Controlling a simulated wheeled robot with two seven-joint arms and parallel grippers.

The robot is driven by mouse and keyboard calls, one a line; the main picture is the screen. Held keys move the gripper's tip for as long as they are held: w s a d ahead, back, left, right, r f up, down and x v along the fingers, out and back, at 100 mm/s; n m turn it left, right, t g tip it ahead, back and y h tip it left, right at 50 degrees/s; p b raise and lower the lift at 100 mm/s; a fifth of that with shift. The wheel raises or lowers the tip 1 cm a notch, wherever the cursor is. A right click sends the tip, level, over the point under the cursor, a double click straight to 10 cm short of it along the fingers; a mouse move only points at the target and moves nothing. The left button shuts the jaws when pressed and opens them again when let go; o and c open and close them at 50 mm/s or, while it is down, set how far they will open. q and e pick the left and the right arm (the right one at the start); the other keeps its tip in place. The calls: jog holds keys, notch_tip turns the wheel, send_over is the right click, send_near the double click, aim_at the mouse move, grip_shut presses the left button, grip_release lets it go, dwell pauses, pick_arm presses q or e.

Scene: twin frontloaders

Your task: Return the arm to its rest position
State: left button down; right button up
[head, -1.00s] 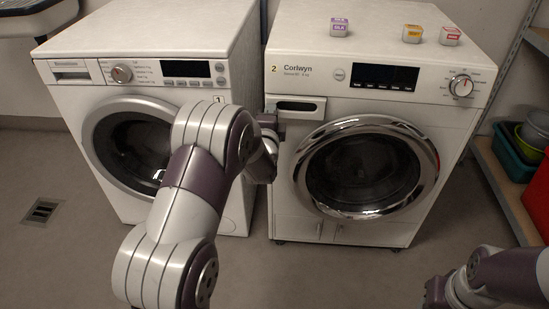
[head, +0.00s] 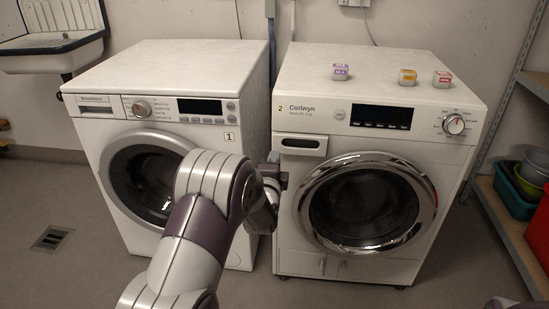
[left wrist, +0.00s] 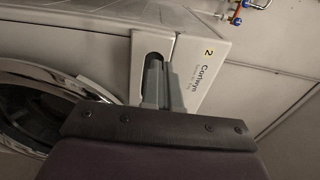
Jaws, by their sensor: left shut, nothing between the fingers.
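My left arm rises from the bottom of the head view, in front of the gap between the two washers. Its gripper (head: 276,167) is near the upper left front of washer 2, labelled Corlwyn (head: 375,90), just below and left of its drawer front (head: 303,143). In the left wrist view the fingers (left wrist: 158,88) are together and empty, in front of the drawer's dark recess. I cannot tell whether they touch it. Washer 1 (head: 175,65) stands at left, its round door partly hidden by my arm. Only a sliver of my right arm shows at lower right.
Purple (head: 340,72), orange (head: 407,77) and red (head: 442,79) labelled boxes sit on washer 2. A sink (head: 50,45) is at upper left. A shelf (head: 505,205) with tubs stands at right. The floor has a drain (head: 52,238).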

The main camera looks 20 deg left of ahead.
pick_arm(q)
jog(key=s+d+f+n+g+h+p, duration=0.1)
jog(key=s+d+f+n+g+h, duration=0.15)
jog(key=s+f+n+g, duration=0.3)
jog(key=s+d+f+n+g+h+p, duration=0.1)
jog(key=s+d+f+n+g, duration=0.25)
jog(key=s+f, duration=0.45)
jog(key=s+d+r+n+g+h, duration=0.1)
jog(key=s+d+r+n+g, duration=0.2)
jog(key=s, duration=0.6)
jog(key=s+d+r+n+g+h, duration=0.1)
jog(key=s+n+g, duration=0.3)
jog(key=s, duration=0.5)
notch_tip(320, 180, up, 37)
jog(key=m+p, duration=0.1)
jog(key=p, duration=3.4)
jog(key=shift+w+d+p, duration=0.15)
jog(key=shift+w+p, duration=0.2)
pick_arm(e)
notch_tip(320, 180, up, 38)
jog(key=shift+w+a, duration=0.15)
jog(key=shift+w, duration=0.15)
